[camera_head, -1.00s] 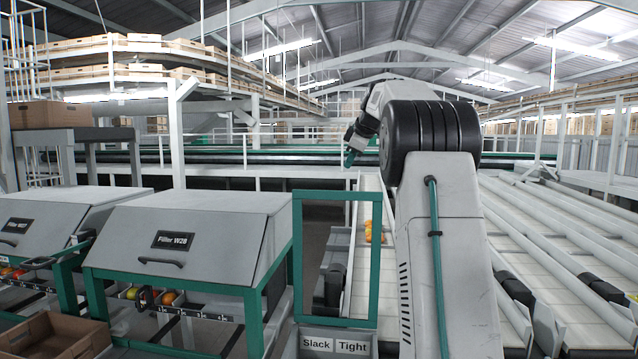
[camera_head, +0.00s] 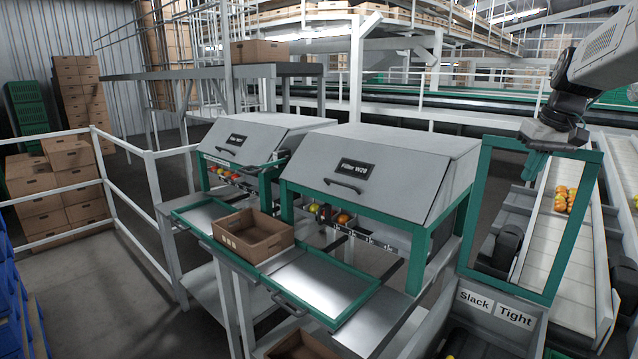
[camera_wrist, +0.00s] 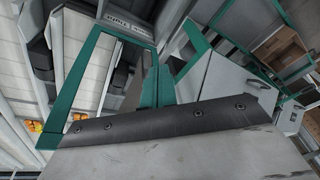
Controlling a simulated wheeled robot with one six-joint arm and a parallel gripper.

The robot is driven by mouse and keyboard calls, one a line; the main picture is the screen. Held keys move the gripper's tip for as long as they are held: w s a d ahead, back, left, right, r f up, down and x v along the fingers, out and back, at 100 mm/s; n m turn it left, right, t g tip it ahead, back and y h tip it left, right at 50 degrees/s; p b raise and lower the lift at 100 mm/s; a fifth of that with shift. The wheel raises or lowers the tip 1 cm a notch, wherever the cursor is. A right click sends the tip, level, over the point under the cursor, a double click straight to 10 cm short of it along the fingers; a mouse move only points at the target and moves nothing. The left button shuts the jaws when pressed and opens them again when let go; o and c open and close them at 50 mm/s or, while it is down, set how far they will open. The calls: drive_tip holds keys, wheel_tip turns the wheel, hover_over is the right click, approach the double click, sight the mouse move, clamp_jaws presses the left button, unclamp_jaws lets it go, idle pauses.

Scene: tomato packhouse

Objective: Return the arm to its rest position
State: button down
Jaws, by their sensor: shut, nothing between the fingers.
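My arm (camera_head: 603,52) reaches in from the upper right edge of the head view, with its wrist bent down. My gripper (camera_head: 534,166) hangs from it with green fingers, in front of the top of a green-framed panel in the picture. The fingers are shut and hold nothing. In the wrist view the green fingers of my gripper (camera_wrist: 156,86) show beyond a dark bracket with screws, again with nothing between them. Whether the fingers touch the frame cannot be told; they look apart from it.
The green frame (camera_head: 482,197) stands above the Slack and Tight labels (camera_head: 497,308). A conveyor (camera_head: 542,240) with tomatoes (camera_head: 564,199) lies right. White railing (camera_head: 152,180) bounds floor at left.

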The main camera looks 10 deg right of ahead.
drive_tip(key=s+a+f, duration=0.3)
drive_tip(key=s+a, duration=0.6)
drive_tip(key=a, duration=0.1)
drive_tip(key=s+a+f+n+g, duration=0.1)
drive_tip(key=s+a+f, duration=0.3)
drive_tip(key=s+a, duration=0.5)
drive_tip(key=s+a+f+n, duration=0.1)
drive_tip(key=s+a+f, duration=0.3)
drive_tip(key=s+a, duration=0.5)
drive_tip(key=shift+s+a+f+g, duration=0.15)
drive_tip(key=shift+s+a+g, duration=0.2)
drive_tip(key=shift+a, duration=0.55)
